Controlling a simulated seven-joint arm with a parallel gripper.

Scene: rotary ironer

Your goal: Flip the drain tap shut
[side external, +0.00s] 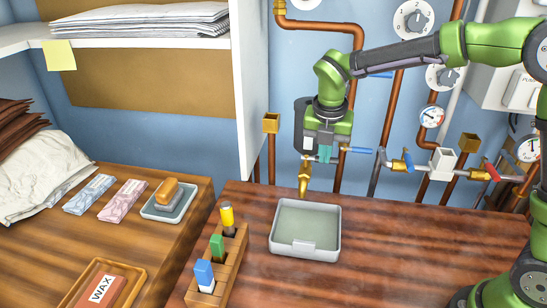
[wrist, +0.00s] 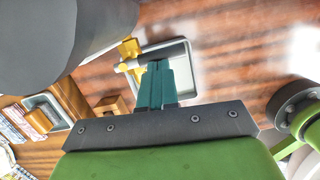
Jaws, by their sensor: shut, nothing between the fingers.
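A brass tap (side external: 303,178) with a downturned spout hangs above a grey tray (side external: 273,245) in the side external view. A blue lever (side external: 357,150) sticks out level to the right from behind my gripper; I cannot tell for sure that it belongs to this tap. My gripper (side external: 324,158) points down with its teal fingers together and empty, just right of the tap's upper part. In the wrist view, the brass tap (wrist: 131,50) lies left of my fingertips (wrist: 159,64), with the tray (wrist: 184,50) beneath. Contact with the tap cannot be told.
More valves, with a blue lever (side external: 407,160) and a red lever (side external: 491,171), stand to the right. Copper pipes (side external: 390,105) and gauges (side external: 431,116) line the wall. The table right of the tray is clear.

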